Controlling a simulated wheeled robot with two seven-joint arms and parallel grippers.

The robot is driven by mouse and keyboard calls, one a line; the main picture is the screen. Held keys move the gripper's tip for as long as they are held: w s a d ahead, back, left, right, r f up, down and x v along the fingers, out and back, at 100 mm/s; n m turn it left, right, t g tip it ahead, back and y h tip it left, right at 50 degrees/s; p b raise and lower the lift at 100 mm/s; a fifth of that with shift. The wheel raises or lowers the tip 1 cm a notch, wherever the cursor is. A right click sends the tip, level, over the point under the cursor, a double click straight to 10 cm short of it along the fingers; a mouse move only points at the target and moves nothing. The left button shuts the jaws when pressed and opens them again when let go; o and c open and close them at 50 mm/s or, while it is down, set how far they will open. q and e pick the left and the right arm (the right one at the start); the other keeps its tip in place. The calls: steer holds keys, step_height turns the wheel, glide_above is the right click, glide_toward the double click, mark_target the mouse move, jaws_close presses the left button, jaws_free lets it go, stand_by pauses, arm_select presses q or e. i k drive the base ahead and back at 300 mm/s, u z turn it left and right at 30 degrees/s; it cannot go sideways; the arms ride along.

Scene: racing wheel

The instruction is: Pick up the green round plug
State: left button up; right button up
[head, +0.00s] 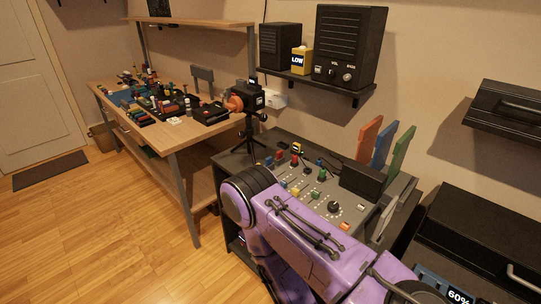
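Several small coloured plugs or knobs stand on the sloped grey control panel (349,211) at the centre right. A small green piece (322,175) is near the panel's middle, beside the dark block at its right. It is too small to tell whether it is the round plug. My purple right arm reaches in from the lower right and covers the panel's front left part. No fingers of my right gripper can be made out. My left gripper is not in view.
A wooden workbench (188,140) with many small parts stands at the left. A camera on a tripod (246,98) is behind the panel. Orange, blue and green boards (382,146) rise at its right. Speakers (350,45) sit on a wall shelf.

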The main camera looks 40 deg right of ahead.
mark_target(322, 174)
steer(key=u, duration=0.1)
steer(key=i, duration=2.85)
steer(key=z, duration=4.15)
